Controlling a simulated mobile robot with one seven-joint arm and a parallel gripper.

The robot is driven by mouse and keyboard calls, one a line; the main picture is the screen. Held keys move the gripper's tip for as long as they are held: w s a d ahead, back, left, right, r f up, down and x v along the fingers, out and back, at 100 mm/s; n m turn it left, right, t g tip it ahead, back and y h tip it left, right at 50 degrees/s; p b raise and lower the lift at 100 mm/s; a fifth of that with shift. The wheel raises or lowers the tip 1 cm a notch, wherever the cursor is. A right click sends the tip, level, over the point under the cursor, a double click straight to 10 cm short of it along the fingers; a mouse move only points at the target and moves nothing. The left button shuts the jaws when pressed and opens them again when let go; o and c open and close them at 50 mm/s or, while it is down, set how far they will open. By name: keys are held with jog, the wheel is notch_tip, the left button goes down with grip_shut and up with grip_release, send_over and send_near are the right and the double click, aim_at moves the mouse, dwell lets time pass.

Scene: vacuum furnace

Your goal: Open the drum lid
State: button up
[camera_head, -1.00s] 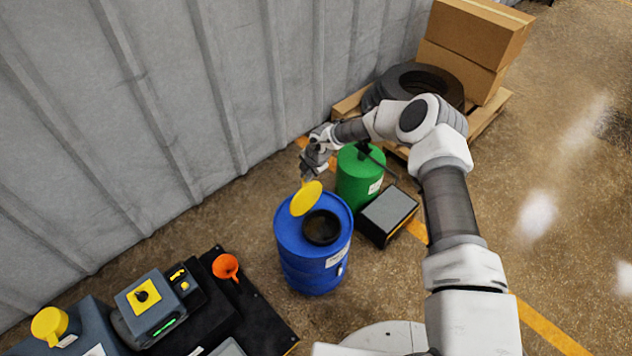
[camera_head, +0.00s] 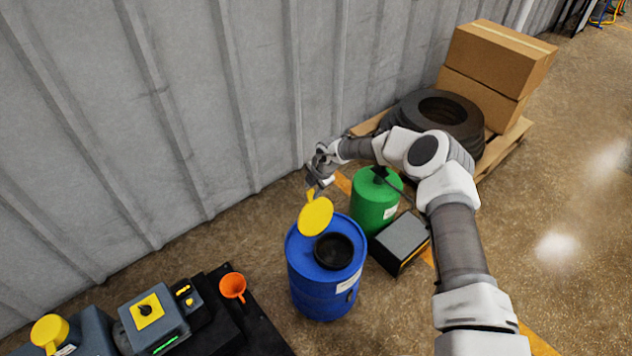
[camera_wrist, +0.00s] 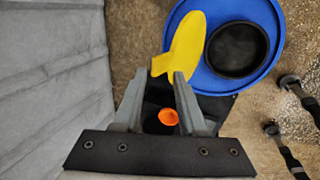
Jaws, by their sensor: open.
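The blue drum (camera_head: 327,295) stands upright on the floor, with its round dark opening (camera_head: 334,251) uncovered on top. Its yellow lid (camera_head: 315,217) is raised on the wall side of the opening and tilted, with a small tab pointing toward my gripper. My gripper (camera_head: 315,183) is open just above and behind the tab. In the wrist view the lid (camera_wrist: 187,48) stands nearly edge-on beside the opening (camera_wrist: 237,48). The tab lies just ahead of the fingertips of my gripper (camera_wrist: 154,80); whether they touch it I cannot tell.
A green drum (camera_head: 374,200) and a dark grey-topped box (camera_head: 402,238) stand right of the blue drum. A corrugated wall (camera_head: 180,110) runs behind. A pallet with a tire (camera_head: 440,118) and cardboard boxes (camera_head: 500,60) is farther right. An orange funnel (camera_head: 232,287) is at lower left.

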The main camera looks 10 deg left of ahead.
jog(key=p+v, duration=0.3)
jog(key=v, duration=1.4)
jog(key=shift+r, duration=0.15)
